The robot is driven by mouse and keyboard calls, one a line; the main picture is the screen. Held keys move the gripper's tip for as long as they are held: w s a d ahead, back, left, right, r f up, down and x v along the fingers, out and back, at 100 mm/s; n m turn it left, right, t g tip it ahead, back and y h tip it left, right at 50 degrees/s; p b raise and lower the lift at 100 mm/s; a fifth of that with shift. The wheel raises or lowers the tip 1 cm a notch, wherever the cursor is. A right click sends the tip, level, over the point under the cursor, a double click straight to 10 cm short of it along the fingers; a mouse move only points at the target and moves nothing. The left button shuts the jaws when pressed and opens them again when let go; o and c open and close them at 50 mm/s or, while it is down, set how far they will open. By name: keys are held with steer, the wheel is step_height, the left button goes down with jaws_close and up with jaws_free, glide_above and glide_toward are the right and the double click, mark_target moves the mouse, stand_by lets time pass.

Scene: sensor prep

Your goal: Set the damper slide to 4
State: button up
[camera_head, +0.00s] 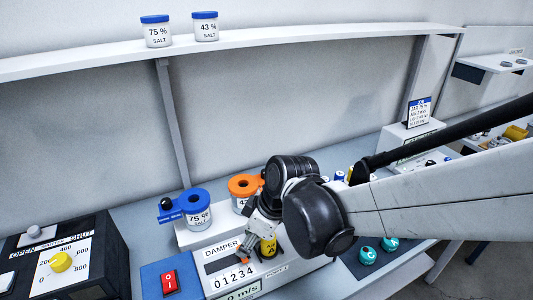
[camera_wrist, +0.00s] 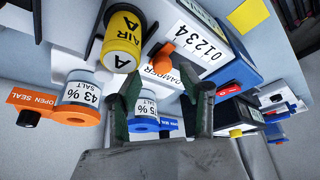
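The damper panel (camera_head: 222,248) with its printed 0 to 4 scale lies below and left of my gripper in the head view. In the wrist view the scale (camera_wrist: 200,42) is beyond the fingers.
A red switch (camera_head: 169,283) and a black box with yellow dial (camera_head: 60,262) are to the left.

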steer(key=v, duration=0.8)
steer(key=shift+r, duration=0.3)
steer(key=shift+d, duration=0.2)
steer(key=s+d+f+m+t+h+b, duration=0.1)
steer(key=s+d+m+t+h+b, duration=0.1)
steer(key=d+m, duration=0.5)
steer(key=s+d+f+m+t+h+b, duration=0.1)
steer(key=d+m, duration=0.6)
steer(key=d, duration=0.8)
steer(key=s+t+h+b, duration=0.1)
steer(key=s+t+b, duration=0.1)
steer(key=b, duration=0.1)
steer(key=shift+s+f+t, duration=0.3)
steer(key=shift+f+t, duration=0.1)
